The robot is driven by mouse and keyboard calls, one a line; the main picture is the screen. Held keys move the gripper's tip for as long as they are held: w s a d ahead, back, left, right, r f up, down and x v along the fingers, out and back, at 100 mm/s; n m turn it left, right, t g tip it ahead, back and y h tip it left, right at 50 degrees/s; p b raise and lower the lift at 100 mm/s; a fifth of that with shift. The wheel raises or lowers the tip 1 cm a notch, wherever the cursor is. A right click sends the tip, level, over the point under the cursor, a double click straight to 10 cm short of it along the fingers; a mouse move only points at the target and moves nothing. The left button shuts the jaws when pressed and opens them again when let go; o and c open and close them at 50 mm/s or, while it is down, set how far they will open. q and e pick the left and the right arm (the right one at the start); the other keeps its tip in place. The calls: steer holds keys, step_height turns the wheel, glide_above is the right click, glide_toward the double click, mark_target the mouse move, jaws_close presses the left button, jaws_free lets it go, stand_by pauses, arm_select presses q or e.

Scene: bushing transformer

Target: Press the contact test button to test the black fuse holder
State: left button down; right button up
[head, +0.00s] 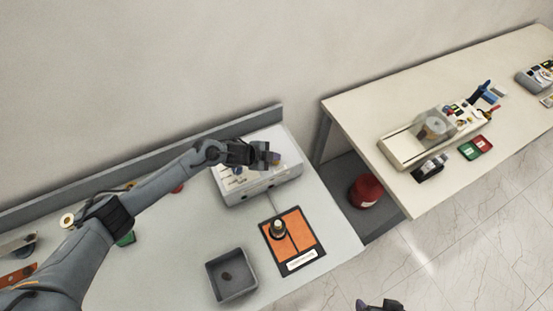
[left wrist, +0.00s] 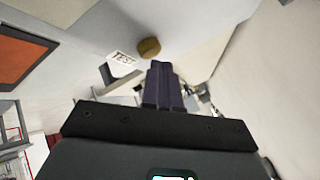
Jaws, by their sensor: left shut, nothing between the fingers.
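A white test box (head: 258,188) stands at the back right of the near table. My left gripper (head: 273,158) is over its top, shut and empty. In the left wrist view, the shut fingers (left wrist: 162,68) point at the box, with their tips just beside a brownish-yellow round button (left wrist: 149,47). A "TEST" label (left wrist: 123,58) is next to the button. I cannot tell whether the tips touch the button. A dark piece with a pale top (head: 278,229), possibly the black fuse holder, stands on the orange mat (head: 302,232). My right gripper (head: 380,305) shows only partly at the bottom edge.
A second table (head: 345,112) at the right holds another device (head: 402,147) and small parts. A red container (head: 366,190) sits low between the tables. A grey rail runs behind the near table.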

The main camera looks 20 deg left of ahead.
arm_select(q)
steer(key=shift+f, duration=0.15)
stand_by(0.3)
steer(key=shift+f+b, duration=0.3)
steer(key=shift+f, duration=0.05)
steer(key=shift+r, duration=0.1)
steer(key=shift+r+p, duration=0.4)
steer(key=shift+p, duration=0.1)
steer(key=shift+r, duration=0.1)
step_height(320, 180, up, 6)
steer(key=p, duration=0.5)
stand_by(0.9)
